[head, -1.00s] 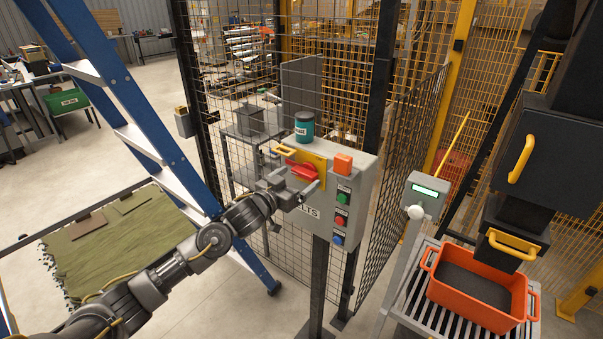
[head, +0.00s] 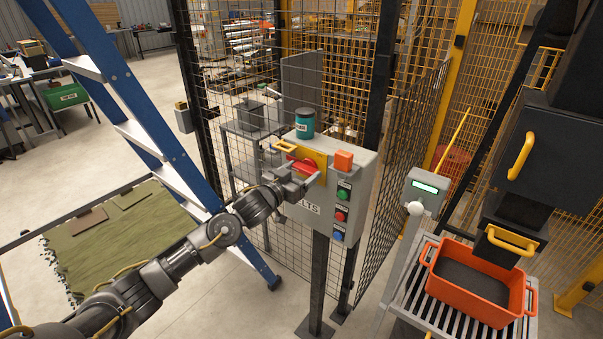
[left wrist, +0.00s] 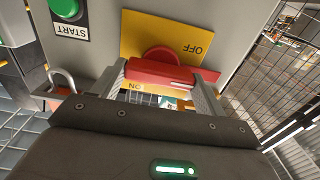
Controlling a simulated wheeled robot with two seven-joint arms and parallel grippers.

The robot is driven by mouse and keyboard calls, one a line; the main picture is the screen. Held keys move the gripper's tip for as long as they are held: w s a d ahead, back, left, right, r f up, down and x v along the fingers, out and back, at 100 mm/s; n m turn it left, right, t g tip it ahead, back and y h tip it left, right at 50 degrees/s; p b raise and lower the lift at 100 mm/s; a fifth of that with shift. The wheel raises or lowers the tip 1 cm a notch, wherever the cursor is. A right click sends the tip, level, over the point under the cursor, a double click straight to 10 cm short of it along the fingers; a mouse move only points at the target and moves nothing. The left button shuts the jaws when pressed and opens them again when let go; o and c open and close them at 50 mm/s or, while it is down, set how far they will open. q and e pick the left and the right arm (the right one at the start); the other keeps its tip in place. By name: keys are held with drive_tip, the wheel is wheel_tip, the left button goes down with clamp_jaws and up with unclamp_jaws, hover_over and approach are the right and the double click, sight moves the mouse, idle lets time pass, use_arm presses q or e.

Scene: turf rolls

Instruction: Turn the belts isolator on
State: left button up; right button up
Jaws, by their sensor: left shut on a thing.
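The belts isolator has a red rotary handle (head: 302,165) on a yellow plate (head: 320,160), on the front of a grey control box (head: 356,190). The box label shows only "LTS" beside my arm. My left gripper (head: 301,177) is shut on the red handle. In the left wrist view, the fingers of my left gripper (left wrist: 166,82) sit on either side of the red handle (left wrist: 158,72). The yellow plate (left wrist: 145,35) there reads OFF and, partly covered, ON, both upside down. I cannot tell which mark the handle points to. My right gripper is out of view.
A teal can (head: 305,123) stands on top. Mesh fencing (head: 255,80) is behind, a blue ladder (head: 130,110) at left, an orange crate (head: 472,287) at right.

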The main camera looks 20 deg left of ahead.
use_arm(q)
drive_tip(key=m+b, duration=0.1)
drive_tip(key=m, duration=0.3)
drive_tip(key=shift+m+b, duration=0.35)
drive_tip(key=shift+m, duration=0.05)
drive_tip(key=m+b, duration=0.2)
drive_tip(key=m, duration=0.2)
drive_tip(key=shift+f+m, duration=0.1)
drive_tip(key=shift+m, duration=0.2)
drive_tip(key=m+b, duration=0.3)
drive_tip(key=m, duration=0.1)
drive_tip(key=shift+d, duration=0.1)
drive_tip(key=shift+m+b, duration=1.5)
drive_tip(key=shift+m, duration=0.7)
drive_tip(key=o, duration=1)
drive_tip(key=shift+s, duration=0.1)
